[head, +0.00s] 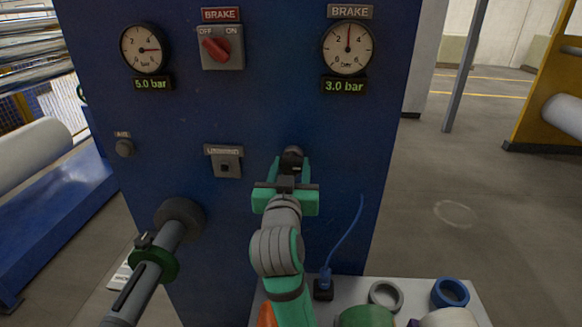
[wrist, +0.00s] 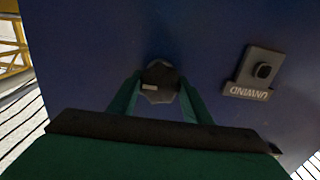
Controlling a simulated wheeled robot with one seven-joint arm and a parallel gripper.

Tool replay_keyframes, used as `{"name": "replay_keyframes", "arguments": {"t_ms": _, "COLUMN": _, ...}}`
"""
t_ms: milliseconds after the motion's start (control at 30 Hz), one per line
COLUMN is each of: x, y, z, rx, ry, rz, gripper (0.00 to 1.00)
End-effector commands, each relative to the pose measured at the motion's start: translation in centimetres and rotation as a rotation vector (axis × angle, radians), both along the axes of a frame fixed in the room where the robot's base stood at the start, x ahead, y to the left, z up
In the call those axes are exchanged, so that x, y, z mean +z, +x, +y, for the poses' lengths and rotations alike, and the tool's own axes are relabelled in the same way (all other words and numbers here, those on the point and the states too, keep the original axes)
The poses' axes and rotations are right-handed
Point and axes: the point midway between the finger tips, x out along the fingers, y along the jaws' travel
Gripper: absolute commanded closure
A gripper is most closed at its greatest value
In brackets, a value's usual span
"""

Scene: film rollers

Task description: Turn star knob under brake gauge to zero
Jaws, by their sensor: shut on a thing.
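The dark star knob (head: 292,157) sits on the blue panel, below and to the left of the right-hand BRAKE gauge (head: 347,47). That gauge's display (head: 344,87) reads 3.0 bar and its needle points nearly straight up. My gripper (head: 291,168) reaches the knob head-on and largely covers it in the head view. In the wrist view, the knob (wrist: 160,80) has a pale mark on its face and sits between the two green fingers of my gripper (wrist: 160,92), which are shut on it.
A second gauge (head: 145,48) reads 5.0 bar. A red BRAKE switch (head: 217,47) and an UNWIND button (head: 228,167) are on the panel. A grey shaft (head: 150,275) sticks out at lower left. A bench (head: 415,292) with rings and a blue cable (head: 347,235) is at lower right.

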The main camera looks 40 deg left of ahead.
Motion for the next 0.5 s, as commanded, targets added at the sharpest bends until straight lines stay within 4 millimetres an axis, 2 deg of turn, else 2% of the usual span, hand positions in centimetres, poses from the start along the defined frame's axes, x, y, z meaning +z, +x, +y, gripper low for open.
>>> {"name": "replay_keyframes", "arguments": {"t_ms": 267, "x": -0.02, "y": 0.01, "z": 0.0, "rx": 0.0, "ry": -0.084, "rz": -0.05, "gripper": 0.78}}
{"name": "replay_keyframes", "arguments": {"t_ms": 500, "x": -0.02, "y": 0.05, "z": -0.08, "rx": -0.002, "ry": -0.249, "rz": -0.151, "gripper": 0.78}}
